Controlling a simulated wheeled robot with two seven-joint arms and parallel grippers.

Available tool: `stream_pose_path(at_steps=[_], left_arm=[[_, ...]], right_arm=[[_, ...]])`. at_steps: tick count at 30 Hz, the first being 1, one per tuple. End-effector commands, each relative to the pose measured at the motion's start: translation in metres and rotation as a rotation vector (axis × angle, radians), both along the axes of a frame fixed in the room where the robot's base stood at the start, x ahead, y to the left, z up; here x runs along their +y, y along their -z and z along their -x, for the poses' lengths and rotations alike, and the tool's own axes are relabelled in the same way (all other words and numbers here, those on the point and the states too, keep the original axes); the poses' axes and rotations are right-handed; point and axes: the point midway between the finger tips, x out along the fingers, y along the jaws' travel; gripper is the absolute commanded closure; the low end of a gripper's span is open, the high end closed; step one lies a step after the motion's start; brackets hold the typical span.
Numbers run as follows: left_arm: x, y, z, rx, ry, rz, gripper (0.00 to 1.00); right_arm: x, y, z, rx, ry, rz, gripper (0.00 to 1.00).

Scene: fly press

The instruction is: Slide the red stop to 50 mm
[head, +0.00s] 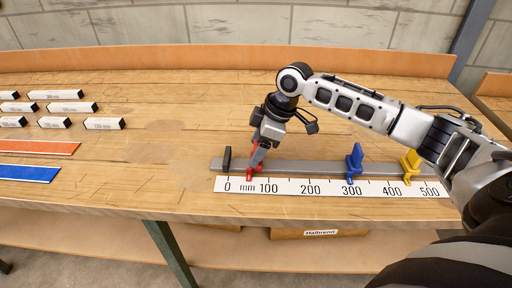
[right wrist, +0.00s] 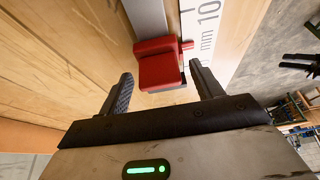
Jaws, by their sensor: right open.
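The red stop (head: 249,174) sits on the grey rail (head: 313,167) near its left end. Its pointer stands roughly midway between the 0 and 100 marks of the white scale (head: 333,188), at about 50 mm. My right gripper (head: 257,157) is at the red stop and partly hides it. In the right wrist view the red stop (right wrist: 160,68) shows between the two open fingertips of my right gripper (right wrist: 161,72). A gap shows on the left finger's side; the right finger is close to the stop, and contact is unclear. My left gripper is not in view.
A black end piece (head: 227,158) stands at the rail's left end. A blue stop (head: 354,163) is near 300 and a yellow stop (head: 410,164) near 450. Several white blocks and orange and blue strips lie at the left. The table behind the rail is clear.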

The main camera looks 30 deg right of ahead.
Motion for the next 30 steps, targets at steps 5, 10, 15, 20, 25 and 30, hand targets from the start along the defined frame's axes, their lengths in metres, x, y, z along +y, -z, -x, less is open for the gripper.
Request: stream_pose_path(at_steps=[5,10,15,20,25,30], left_arm=[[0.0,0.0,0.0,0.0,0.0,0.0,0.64],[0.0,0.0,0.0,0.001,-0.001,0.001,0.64],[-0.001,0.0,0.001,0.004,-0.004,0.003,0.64],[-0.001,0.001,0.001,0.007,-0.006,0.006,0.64],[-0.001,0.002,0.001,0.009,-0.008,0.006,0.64],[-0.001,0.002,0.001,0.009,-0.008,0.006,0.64]], right_arm=[[-0.012,-0.034,0.007,-0.005,0.002,0.002,0.35],[-0.025,-0.073,0.017,-0.007,0.002,0.002,0.35],[-0.037,-0.108,0.025,-0.006,0.002,0.002,0.35],[-0.043,-0.129,0.031,-0.004,0.002,0.001,0.35],[-0.046,-0.138,0.033,-0.002,0.001,0.0,0.35],[-0.046,-0.139,0.034,-0.002,0.001,0.0,0.35]])
